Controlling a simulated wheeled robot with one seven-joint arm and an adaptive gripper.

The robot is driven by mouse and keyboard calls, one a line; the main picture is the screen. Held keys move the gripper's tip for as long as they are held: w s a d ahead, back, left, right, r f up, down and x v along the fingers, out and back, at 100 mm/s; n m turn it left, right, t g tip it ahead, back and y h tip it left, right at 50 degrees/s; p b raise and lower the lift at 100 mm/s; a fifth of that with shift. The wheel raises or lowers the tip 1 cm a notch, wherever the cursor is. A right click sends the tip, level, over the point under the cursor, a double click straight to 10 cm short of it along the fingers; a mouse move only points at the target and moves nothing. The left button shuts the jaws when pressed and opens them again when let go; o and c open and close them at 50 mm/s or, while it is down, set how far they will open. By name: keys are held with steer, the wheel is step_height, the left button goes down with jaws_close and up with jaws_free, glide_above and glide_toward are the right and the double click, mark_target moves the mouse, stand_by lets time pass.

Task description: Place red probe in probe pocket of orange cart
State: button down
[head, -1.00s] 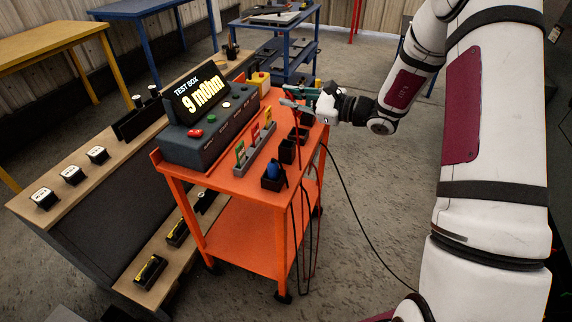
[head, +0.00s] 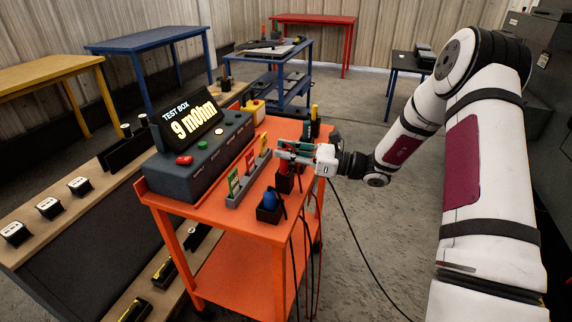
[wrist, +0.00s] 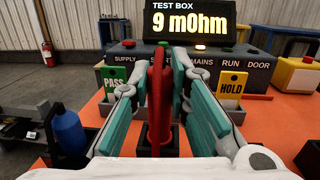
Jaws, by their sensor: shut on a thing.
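My gripper (head: 284,152) is shut on the red probe (wrist: 160,95), which stands upright between the teal-padded fingers in the wrist view. The probe's lower end is at a black pocket (head: 284,183) on the right side of the orange cart (head: 226,226). A blue probe (wrist: 68,132) stands in a neighbouring black pocket (head: 266,215), nearer the cart's front edge.
The test box (head: 196,145) reads "9 mOhm" on the cart's left. A grey rack with green, yellow and red tags (head: 246,182) stands between it and the pockets. Cables hang off the cart's right side. A wooden bench (head: 92,215) is at left.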

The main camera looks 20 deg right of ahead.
mark_target(286, 173)
steer(key=shift+f, duration=1.75)
steer(key=c, duration=1.5)
jaws_free()
steer(key=shift+f, duration=0.1)
